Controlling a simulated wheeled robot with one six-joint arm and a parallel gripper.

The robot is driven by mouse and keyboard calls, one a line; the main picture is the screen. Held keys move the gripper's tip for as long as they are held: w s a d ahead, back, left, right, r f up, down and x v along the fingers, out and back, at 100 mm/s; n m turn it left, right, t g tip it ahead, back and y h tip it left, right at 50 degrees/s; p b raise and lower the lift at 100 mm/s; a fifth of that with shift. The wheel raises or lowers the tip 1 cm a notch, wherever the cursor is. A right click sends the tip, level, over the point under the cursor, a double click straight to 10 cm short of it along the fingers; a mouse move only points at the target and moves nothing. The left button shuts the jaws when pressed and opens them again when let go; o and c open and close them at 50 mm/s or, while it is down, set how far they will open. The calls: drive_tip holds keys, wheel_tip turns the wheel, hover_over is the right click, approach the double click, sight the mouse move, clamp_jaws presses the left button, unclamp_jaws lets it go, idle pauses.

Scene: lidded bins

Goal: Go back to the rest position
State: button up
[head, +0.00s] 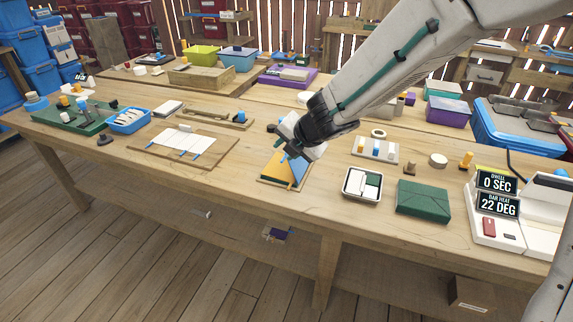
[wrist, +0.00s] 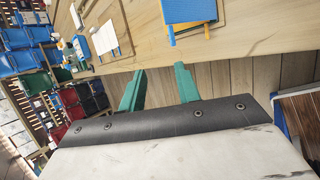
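My gripper (wrist: 160,82) shows in the wrist view as two teal fingers standing apart, with nothing between them. Behind the fingers are the table's edge and the plank floor. In the head view my arm reaches down from the upper right, and its white wrist end is over the middle of the long wooden table (head: 330,215). The fingers are hard to make out there. A blue and yellow piece on a wooden board (head: 270,180) lies just below and beside the wrist end in this view. It also shows at the top of the wrist view (wrist: 192,12).
A white tray (head: 347,194), a green block (head: 423,201) and a device with displays (head: 497,205) stand to the right. A board with white panels (head: 185,142), a blue tray (head: 128,121) and a green board (head: 72,117) lie left. Blue and red bins are stacked behind.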

drive_tip(key=s+d+r+m+h, duration=0.2)
drive_tip(key=s+d+m+h, duration=0.15)
drive_tip(key=d+m, duration=0.55)
drive_tip(key=s+d+r+m+h, duration=0.2)
drive_tip(key=d+m+h, duration=0.4)
drive_tip(key=d, duration=0.5)
drive_tip(key=s+d+r+m+g+y, duration=0.2)
drive_tip(key=s+m, duration=0.5)
drive_tip(key=s, duration=0.6)
drive_tip(key=s+d+r+m+g+y, duration=0.2)
drive_tip(key=s+d+r+m, duration=0.3)
drive_tip(key=s, duration=0.9)
drive_tip(key=m+g, duration=0.1)
drive_tip(key=m, duration=0.2)
drive_tip(key=shift+r, duration=0.3)
drive_tip(key=shift+d, duration=0.1)
drive_tip(key=shift+c, duration=0.2)
